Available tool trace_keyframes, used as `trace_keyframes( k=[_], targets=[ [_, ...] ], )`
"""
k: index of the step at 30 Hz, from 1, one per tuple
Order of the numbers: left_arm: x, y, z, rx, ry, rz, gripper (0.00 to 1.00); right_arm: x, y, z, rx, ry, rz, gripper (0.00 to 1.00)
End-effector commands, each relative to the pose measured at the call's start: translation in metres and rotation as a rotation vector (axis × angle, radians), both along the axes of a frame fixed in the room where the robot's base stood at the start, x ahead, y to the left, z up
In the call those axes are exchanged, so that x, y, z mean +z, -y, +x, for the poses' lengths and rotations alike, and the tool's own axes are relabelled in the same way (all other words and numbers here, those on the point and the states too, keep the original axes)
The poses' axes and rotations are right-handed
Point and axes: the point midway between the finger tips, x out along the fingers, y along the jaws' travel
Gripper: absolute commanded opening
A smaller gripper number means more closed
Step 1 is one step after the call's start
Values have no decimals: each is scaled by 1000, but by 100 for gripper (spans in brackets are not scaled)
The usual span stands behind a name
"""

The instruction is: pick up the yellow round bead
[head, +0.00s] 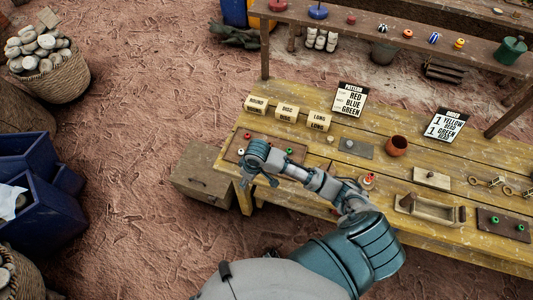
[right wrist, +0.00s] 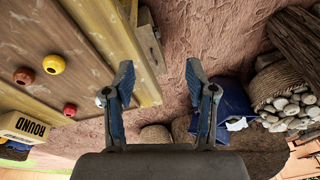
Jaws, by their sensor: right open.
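The yellow round bead (right wrist: 54,64) lies on a brown wooden board at the left of the right wrist view, outside my fingers. I cannot make it out in the head view, where my arm covers part of the board. My right gripper (head: 259,179) is open and empty near the left front edge of the table. In the right wrist view its spread fingers (right wrist: 159,66) have only ground and a wooden crate between them. The bead is apart from the nearer finger. My left gripper is not in view.
A green bead (head: 290,151) shows beside my arm. The ROUND block (head: 256,104) stands behind the board. A crate (head: 200,172) stands beside the table (head: 318,95).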

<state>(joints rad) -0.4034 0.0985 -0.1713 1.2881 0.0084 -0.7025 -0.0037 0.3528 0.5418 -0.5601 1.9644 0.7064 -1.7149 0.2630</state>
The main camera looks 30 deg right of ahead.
Motion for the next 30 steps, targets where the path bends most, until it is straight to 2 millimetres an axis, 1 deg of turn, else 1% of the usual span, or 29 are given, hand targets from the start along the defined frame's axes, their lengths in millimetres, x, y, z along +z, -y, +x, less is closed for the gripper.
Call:
trace_keyframes(
  k=[1, 2, 3, 5, 6, 9, 10, 12, 14, 17, 20, 21, 27, 30],
  targets=[
    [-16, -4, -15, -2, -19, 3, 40, 19, 14, 15, -1, -11, -36, 56],
    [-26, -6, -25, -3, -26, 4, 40, 27, 21, 22, -8, -24, -50, 56],
    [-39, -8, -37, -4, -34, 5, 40, 38, 33, 31, -21, -42, -70, 56],
    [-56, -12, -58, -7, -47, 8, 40, 54, 51, 44, -52, -68, -94, 56],
    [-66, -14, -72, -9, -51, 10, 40, 66, 65, 52, -76, -82, -107, 56],
    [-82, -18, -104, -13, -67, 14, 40, 94, 94, 65, -136, -114, -128, 56],
    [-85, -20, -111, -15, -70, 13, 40, 101, 101, 67, -153, -122, -133, 56],
    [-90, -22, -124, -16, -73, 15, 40, 113, 113, 71, -180, -135, -135, 56],
    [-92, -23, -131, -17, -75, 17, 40, 118, 119, 72, -196, -144, -136, 56],
    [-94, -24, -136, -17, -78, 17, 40, 111, 123, 73, -206, -153, -137, 56],
    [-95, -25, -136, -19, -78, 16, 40, 91, 121, 74, -206, -154, -139, 56],
    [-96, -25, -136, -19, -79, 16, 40, 81, 120, 74, -205, -155, -139, 56],
    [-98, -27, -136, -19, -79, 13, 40, 35, 116, 74, -205, -152, -140, 56],
    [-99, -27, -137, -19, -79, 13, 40, 17, 116, 75, -206, -149, -141, 56]
  ],
)
